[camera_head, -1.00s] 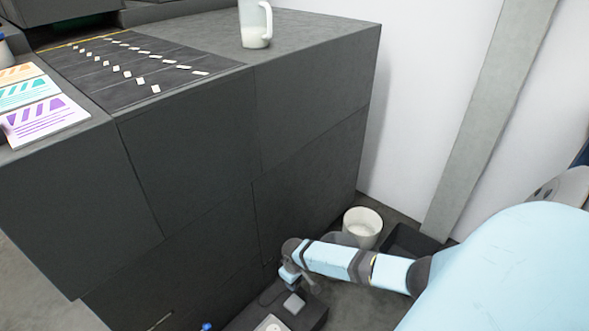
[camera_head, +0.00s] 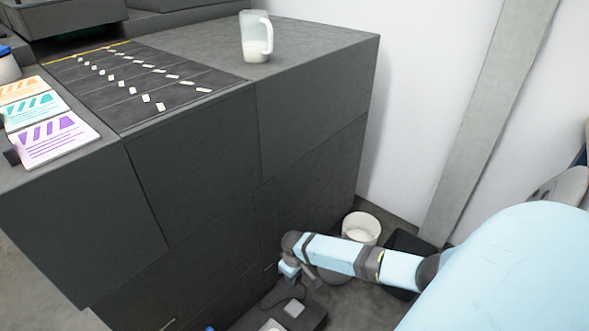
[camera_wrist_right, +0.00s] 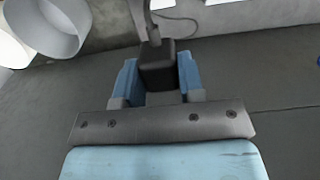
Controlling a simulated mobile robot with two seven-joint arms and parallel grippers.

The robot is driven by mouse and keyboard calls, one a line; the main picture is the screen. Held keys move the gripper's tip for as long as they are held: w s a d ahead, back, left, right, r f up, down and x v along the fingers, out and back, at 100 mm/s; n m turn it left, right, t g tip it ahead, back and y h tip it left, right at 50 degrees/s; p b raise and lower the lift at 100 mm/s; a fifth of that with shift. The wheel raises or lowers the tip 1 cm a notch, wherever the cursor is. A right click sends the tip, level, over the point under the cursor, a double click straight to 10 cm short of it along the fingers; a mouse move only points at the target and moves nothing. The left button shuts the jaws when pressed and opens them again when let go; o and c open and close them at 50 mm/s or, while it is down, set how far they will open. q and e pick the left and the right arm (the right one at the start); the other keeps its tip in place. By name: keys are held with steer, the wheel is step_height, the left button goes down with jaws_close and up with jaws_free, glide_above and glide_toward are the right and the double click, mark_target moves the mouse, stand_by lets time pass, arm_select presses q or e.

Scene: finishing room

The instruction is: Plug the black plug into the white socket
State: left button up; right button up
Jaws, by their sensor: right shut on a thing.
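My right gripper (camera_wrist_right: 158,78) is shut on the black plug (camera_wrist_right: 158,65), a dark block between its two blue fingers in the right wrist view. A dark cord runs up from the plug. In the head view this gripper (camera_head: 289,271) is small and partly hidden, low beside the dark cabinet. Below it a small white piece (camera_head: 294,308) sits on a dark low box (camera_head: 312,318). It may be the white socket, but I cannot be sure. The plug looks apart from it. My left gripper is not in view.
A white bucket (camera_head: 361,229) stands on the floor behind my right arm, beside a dark bin (camera_head: 412,246). The dark cabinet (camera_head: 200,165) fills the left side. A jug (camera_head: 256,38) and coloured cards (camera_head: 50,138) are on its top. A thin cord (camera_wrist_right: 178,18) loops beyond the plug.

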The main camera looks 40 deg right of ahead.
steer(key=shift+s+a+f, duration=0.2)
steer(key=shift+a+f, duration=0.55)
steer(key=shift+a, duration=0.15)
steer(key=shift+s+a+f, duration=0.2)
steer(key=shift+a+f, duration=0.55)
steer(key=shift+a, duration=0.1)
steer(key=shift+s+a+f+b, duration=0.15)
steer(key=shift+s+a+f, duration=0.05)
steer(key=shift+a+f, duration=0.65)
steer(key=shift+s+a+f+b, duration=0.1)
steer(key=shift+s+a+f, duration=0.15)
steer(key=shift+a+f, duration=0.6)
steer(key=shift+s+a+f+b, duration=0.2)
steer(key=shift+a+f, duration=0.5)
steer(key=shift+a, duration=0.3)
steer(key=shift+s+a+f+b, duration=0.25)
steer(key=shift+a+f+b, duration=0.1)
steer(key=shift+a+f, duration=0.7)
steer(key=shift+s+a+f+b, duration=0.25)
steer(key=shift+a+f+b, duration=0.1)
steer(key=shift+a+f, duration=0.6)
steer(key=shift+a+r, duration=0.1)
steer(key=shift+r, duration=0.05)
steer(key=shift+f+b, duration=1.75)
steer(key=shift+f, duration=0.7)
steer(key=shift+f+b, duration=0.4)
steer(key=shift+f, duration=0.3)
